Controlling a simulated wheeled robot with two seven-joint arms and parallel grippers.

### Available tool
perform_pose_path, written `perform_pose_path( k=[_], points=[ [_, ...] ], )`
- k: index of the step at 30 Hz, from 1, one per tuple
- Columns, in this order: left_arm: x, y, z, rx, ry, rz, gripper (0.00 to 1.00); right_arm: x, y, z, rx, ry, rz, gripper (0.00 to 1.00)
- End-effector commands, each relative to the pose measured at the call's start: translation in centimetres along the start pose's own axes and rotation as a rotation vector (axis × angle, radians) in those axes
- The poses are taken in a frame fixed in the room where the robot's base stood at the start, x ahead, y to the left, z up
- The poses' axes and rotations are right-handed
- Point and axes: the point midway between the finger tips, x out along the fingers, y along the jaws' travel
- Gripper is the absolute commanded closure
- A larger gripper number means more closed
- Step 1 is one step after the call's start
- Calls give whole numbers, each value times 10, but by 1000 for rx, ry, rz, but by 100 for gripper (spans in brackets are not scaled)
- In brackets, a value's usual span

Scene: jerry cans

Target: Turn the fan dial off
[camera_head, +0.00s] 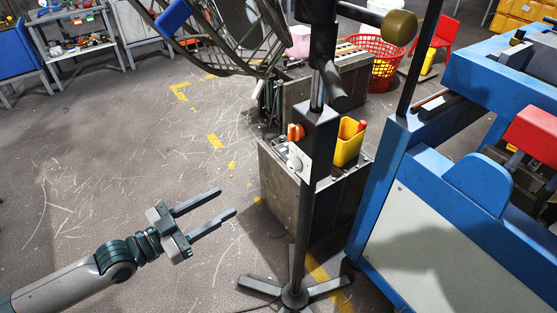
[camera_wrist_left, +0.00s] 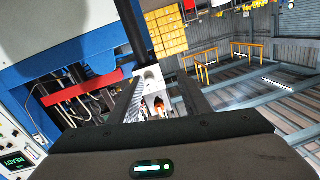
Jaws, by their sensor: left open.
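The fan has a dark wire cage (camera_head: 232,38) at the top and a dark upright pole (camera_head: 301,225) on a splayed foot. My left gripper (camera_head: 228,201) is open and empty, left of the pole and lower in the picture than the panel, apart from both. In the left wrist view, a pale box (camera_wrist_left: 149,74) shows between the fingers.
A grey cabinet (camera_head: 276,199) with a yellow bin (camera_head: 349,143) stands behind the pole. A blue machine (camera_head: 378,205) fills the right side. A red basket (camera_head: 381,62) stands at the back. Floor around my left arm is clear.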

Motion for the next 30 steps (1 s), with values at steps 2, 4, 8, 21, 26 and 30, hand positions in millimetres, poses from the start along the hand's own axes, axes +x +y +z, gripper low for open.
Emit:
perform_pose_path(
  k=[2, 4, 8, 21, 26, 30],
  points=[
    [-7, 14, -30, 3, 27, 49, 57, -1, 1, 5, 0, -10, 1, 45],
    [-11, 23, -46, -1, 41, 76, 57, -2, 2, 8, 1, -16, 2, 45],
    [-15, 31, -59, -6, 53, 99, 57, -2, 2, 15, 1, -29, 3, 45],
    [-13, 31, -60, -6, 55, 99, 57, -4, 1, 20, 1, -34, 1, 45],
    [-6, 31, -61, -6, 56, 97, 57, -7, 2, 21, 1, -43, 2, 45],
    [6, 32, -63, -8, 57, 98, 57, -11, 3, 30, 0, -72, 4, 45]
  ],
)
